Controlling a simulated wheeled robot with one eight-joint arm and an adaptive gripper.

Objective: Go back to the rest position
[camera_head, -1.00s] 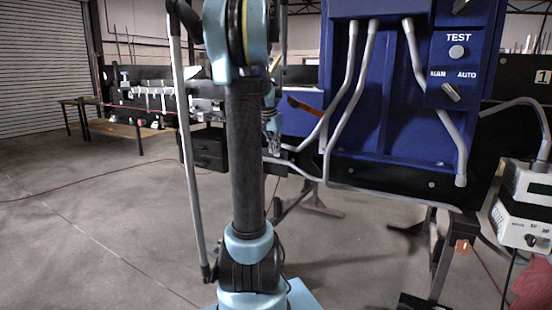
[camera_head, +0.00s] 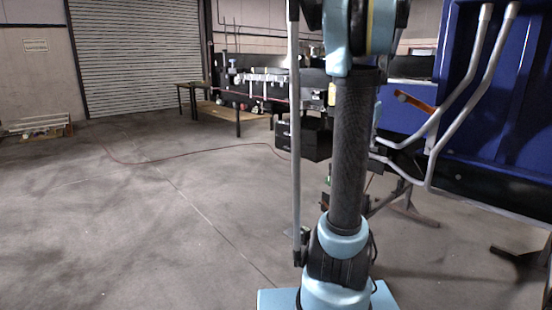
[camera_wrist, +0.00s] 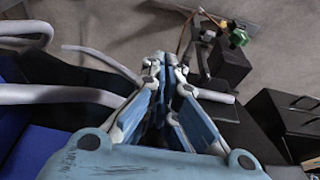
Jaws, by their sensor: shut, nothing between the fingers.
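My gripper (camera_wrist: 166,70) is in the wrist view, with its two blue and grey fingers closed together and nothing between them. It points over grey pipes and the floor. In the head view my arm column stands right of the middle and hides most of the gripper. The blue machine (camera_head: 500,130) with bent grey pipes (camera_head: 462,95) is at the right of the head view. Its blue side and pipes also show at the left of the wrist view, close to the gripper; I cannot tell whether they touch.
A long workbench (camera_head: 240,112) stands at the back, before a roller shutter (camera_head: 135,55). A low pallet (camera_head: 38,127) lies at the far left. A thin red cable (camera_head: 200,153) crosses the floor. The concrete floor (camera_head: 120,230) at left is clear. Black boxes (camera_wrist: 285,118) are right of the gripper.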

